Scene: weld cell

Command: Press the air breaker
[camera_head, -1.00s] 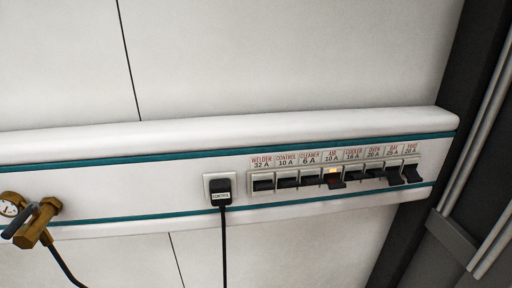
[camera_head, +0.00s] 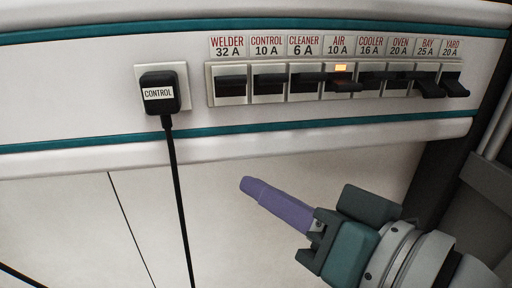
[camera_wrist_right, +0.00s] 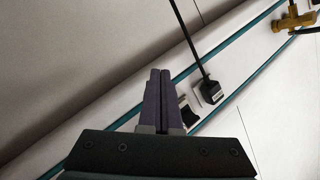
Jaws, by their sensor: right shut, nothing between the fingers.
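The air breaker (camera_head: 343,86) is in the row on the wall rail, under the label AIR 10 A. Its dark lever sticks out, and a small orange light glows above it. My right gripper (camera_head: 248,187) is shut and empty, with its purple fingers together. It is below the rail, lower and to the left of the air breaker, apart from it. In the right wrist view the closed fingertips (camera_wrist_right: 160,73) point at the wall and hide most of the breaker row. My left gripper is not in view.
Other breakers stand on both sides: cleaner (camera_head: 305,82) on the left, cooler (camera_head: 371,80) on the right. The bay (camera_head: 430,87) and yard (camera_head: 455,86) levers hang low. A black control plug (camera_head: 159,92) with a hanging cable is left of the row.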

